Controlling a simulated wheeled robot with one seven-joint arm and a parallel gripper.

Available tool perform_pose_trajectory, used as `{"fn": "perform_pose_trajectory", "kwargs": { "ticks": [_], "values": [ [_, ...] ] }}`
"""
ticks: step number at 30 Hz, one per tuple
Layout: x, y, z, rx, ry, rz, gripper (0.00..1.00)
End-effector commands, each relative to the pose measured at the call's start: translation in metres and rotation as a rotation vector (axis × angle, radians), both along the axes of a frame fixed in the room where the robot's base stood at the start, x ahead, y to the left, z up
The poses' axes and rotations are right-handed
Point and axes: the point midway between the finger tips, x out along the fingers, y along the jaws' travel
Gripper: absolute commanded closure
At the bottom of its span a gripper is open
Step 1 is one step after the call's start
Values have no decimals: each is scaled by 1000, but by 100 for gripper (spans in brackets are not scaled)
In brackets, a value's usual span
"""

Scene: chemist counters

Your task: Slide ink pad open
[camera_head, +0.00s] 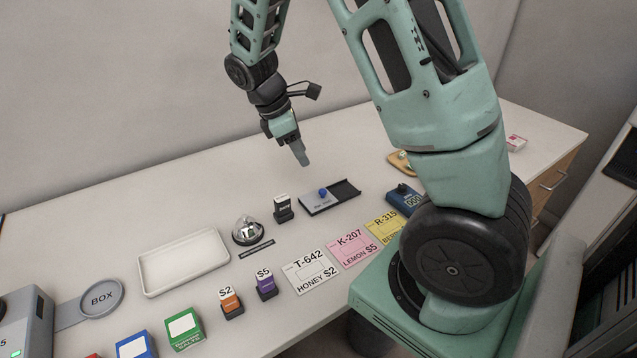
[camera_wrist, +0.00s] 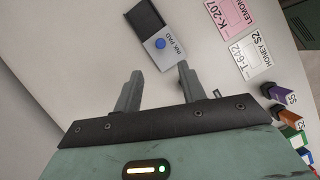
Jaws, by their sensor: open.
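The ink pad (camera_head: 316,201) lies on the counter right of centre in the head view. It has a grey lid with a blue knob (camera_head: 322,192) and a dark part showing at its right end.
A black stamp (camera_head: 283,208) and a bell (camera_head: 248,231) stand left of the ink pad. A blue device (camera_head: 403,197) is to its right. Label cards (camera_head: 310,271) lie in front, with stamps S2 (camera_head: 230,303) and S5 (camera_head: 265,286). A white tray (camera_head: 183,262) is left.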

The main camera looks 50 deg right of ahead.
Motion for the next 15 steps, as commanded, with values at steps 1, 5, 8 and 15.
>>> {"fn": "perform_pose_trajectory", "kwargs": {
  "ticks": [1,5,8,15],
  "values": [
    [-4,-3,-10,0,6,-1,59],
    [-10,-12,-36,0,5,-2,59],
    [-15,-18,-55,0,5,-3,59],
    [-24,-30,-92,1,3,-1,59]
  ]
}}
